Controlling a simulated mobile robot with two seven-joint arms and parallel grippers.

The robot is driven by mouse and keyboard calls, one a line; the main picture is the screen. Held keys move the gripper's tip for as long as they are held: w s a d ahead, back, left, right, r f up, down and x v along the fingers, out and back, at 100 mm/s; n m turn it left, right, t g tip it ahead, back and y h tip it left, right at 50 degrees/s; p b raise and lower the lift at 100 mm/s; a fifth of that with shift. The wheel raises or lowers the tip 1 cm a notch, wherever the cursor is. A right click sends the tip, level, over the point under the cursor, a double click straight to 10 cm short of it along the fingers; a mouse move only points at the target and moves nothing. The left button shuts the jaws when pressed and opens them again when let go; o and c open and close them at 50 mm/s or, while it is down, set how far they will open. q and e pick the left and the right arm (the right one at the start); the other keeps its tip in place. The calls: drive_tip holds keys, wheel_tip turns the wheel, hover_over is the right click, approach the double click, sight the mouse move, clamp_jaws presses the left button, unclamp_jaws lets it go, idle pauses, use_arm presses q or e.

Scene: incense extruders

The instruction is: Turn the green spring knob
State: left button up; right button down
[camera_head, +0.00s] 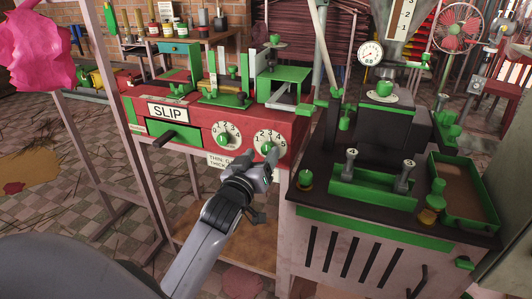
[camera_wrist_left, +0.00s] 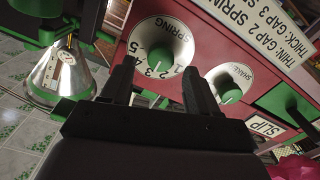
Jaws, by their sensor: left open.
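The green spring knob (camera_head: 267,148) sits on the right white dial, numbered 1 to 5, on the front of the red machine. In the wrist view the open fingers (camera_wrist_left: 160,82) stand either side of the knob. I cannot tell whether they touch it. My right gripper is not in view.
A second dial with a green knob (camera_head: 224,139) is just left; it also shows in the wrist view (camera_wrist_left: 231,96). A SLIP drawer (camera_head: 175,134) with a dark handle is further left. A dark bench (camera_head: 345,212) with green trays stands close on the right.

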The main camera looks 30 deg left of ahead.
sight(268, 148)
use_arm(q)
drive_tip(key=x, duration=0.2)
drive_tip(key=shift+w+a, duration=0.15)
drive_tip(key=shift+w, duration=0.3)
drive_tip(key=c, duration=1)
drive_tip(key=shift+c, duration=0.2)
